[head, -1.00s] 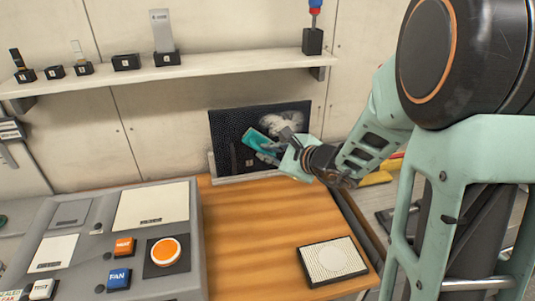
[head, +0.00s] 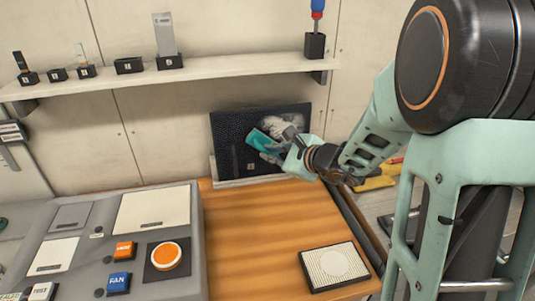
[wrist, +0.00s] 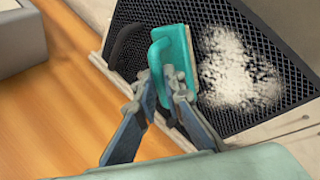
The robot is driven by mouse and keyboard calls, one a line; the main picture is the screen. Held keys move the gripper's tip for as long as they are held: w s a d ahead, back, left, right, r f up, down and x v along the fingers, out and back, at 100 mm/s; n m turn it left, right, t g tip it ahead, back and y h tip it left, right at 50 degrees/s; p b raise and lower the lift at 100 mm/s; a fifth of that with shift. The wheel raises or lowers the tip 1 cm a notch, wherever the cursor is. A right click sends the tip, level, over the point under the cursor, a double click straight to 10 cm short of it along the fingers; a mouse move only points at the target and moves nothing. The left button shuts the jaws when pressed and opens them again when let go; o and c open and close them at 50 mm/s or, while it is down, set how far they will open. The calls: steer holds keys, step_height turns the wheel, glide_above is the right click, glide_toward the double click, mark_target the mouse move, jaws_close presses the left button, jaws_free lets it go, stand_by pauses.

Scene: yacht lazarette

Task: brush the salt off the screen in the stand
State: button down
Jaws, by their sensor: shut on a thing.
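The black mesh screen (head: 231,128) leans upright in its pale stand (head: 247,182) against the wall at the back of the wooden counter. A white salt patch (wrist: 238,72) covers part of the mesh, right of the brush in the wrist view. My gripper (wrist: 165,88) is shut on the handle of a teal brush (wrist: 180,48). The brush also shows in the head view (head: 262,140), in front of the screen at the patch's left edge. Whether its pale working side touches the mesh, I cannot tell. My gripper hides part of the screen's lower right in the head view.
A grey console (head: 82,222) with orange and blue buttons stands at left. A shelf (head: 222,72) with several small black holders runs above. The counter's middle is clear.

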steer(key=shift+w+d+r, duration=1)
steer(key=shift+w+d, duration=0.4)
steer(key=shift+d, duration=4.9)
steer(key=shift+s+a+b, duration=0.4)
steer(key=shift+a+b, duration=0.9)
steer(key=shift+a, duration=0.95)
steer(key=shift+s+a+b, duration=0.35)
steer(key=shift+a+b, duration=0.95)
steer(key=shift+a, duration=0.9)
steer(key=shift+s+a+b, duration=0.4)
steer(key=shift+a+b, duration=0.9)
steer(key=shift+a, duration=0.95)
steer(key=shift+a+r+p, duration=0.1)
steer(key=shift+r+p, duration=0.65)
steer(key=shift+r, duration=0.3)
steer(key=shift+w+d+f, duration=0.15)
steer(key=shift+d, duration=0.6)
steer(key=w+d, duration=0.2)
steer(key=d, duration=1)
steer(key=shift+w, duration=0.25)
